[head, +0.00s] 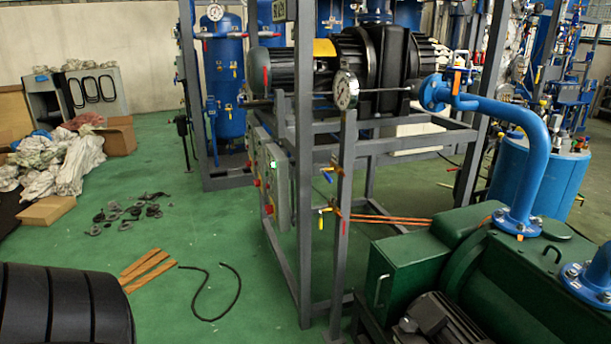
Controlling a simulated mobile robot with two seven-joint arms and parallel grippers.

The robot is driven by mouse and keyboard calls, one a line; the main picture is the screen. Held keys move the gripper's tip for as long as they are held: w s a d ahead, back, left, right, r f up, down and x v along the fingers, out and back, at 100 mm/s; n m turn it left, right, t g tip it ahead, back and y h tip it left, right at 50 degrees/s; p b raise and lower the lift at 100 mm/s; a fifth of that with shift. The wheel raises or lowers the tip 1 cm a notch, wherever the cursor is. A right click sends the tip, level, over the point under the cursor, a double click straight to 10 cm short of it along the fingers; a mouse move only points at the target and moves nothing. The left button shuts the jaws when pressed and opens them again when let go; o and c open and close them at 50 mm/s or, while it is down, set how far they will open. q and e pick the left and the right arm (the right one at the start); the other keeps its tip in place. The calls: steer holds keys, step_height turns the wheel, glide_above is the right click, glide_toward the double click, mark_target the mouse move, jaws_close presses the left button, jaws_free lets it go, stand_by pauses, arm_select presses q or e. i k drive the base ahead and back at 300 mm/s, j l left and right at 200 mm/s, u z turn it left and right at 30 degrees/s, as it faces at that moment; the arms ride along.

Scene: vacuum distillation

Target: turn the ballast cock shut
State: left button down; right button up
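No part is clearly marked as the ballast cock. Small cocks sit on a grey post at the middle: one with a yellow handle (321,219), one with a red handle (344,227) and one with a blue handle (328,175). I cannot tell which of these is the ballast cock or whether any is open. Neither of my grippers is in view.
A round gauge (344,90) tops the grey post. A black pump (375,60) sits on the grey frame behind. A green machine (420,260) with a blue pipe (535,150) fills the lower right. A black hose (212,317) and wooden strips (145,265) lie on the green floor.

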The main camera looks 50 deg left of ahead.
mark_target(327, 176)
steer(key=i+j+u, duration=0.15)
steer(key=j+u, duration=0.25)
steer(key=i+j+u, duration=0.2)
steer(key=u, duration=0.2)
steer(key=i+j+u, duration=0.2)
steer(key=u, duration=0.2)
steer(key=j, duration=0.1)
